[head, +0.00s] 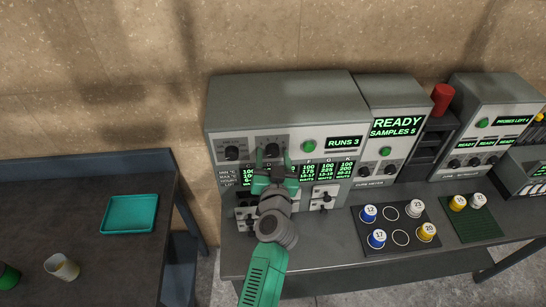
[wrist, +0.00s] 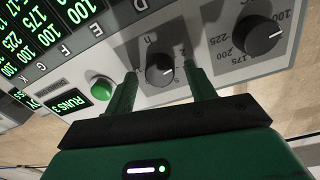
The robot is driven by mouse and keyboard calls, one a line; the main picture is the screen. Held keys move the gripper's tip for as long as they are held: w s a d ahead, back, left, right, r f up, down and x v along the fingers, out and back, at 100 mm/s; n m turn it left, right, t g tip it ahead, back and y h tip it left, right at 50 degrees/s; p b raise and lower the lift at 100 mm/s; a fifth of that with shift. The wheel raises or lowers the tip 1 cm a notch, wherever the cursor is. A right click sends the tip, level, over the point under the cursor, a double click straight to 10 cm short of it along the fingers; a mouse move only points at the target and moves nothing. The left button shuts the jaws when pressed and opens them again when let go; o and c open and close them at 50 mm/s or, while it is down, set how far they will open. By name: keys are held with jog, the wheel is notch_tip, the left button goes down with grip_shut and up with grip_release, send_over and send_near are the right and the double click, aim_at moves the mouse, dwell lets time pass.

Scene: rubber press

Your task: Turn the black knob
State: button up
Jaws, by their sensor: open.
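Two black knobs sit on the front panel of the large grey machine (head: 280,100). The left black knob (head: 232,153) has a numbered dial. The other black knob (head: 271,149) is right of it, directly ahead of my gripper (head: 273,157). In the wrist view, which is turned over, this second knob (wrist: 160,70) shows between the two green fingers of my gripper (wrist: 162,78), with a gap on each side. The dial knob (wrist: 257,35) shows to the right, outside the fingers. My gripper is open and holds nothing. Whether the fingertips reach beside the knob is unclear.
A green button (head: 309,146) and a RUNS 3 display (head: 343,142) are right of the knobs. A lit readout and small switches lie below. A dark tray (head: 383,246) with coloured cups is on the bench at right. A teal tray (head: 130,213) is on the left table.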

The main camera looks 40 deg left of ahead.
jog(key=shift+a, duration=0.1)
jog(key=c, duration=1)
jog(key=shift+m, duration=0.4)
jog(key=m, duration=0.2)
jog(key=shift+r+m, duration=0.1)
jog(key=shift+m, duration=0.3)
jog(key=m, duration=0.4)
jog(key=shift+w+m+g+p, duration=0.1)
jog(key=shift+m+g+p, duration=0.2)
jog(key=shift+p, duration=0.05)
jog(key=m, duration=0.3)
jog(key=shift+p, duration=0.3)
jog(key=shift+m+p, duration=0.35)
jog(key=shift+m, duration=1.65)
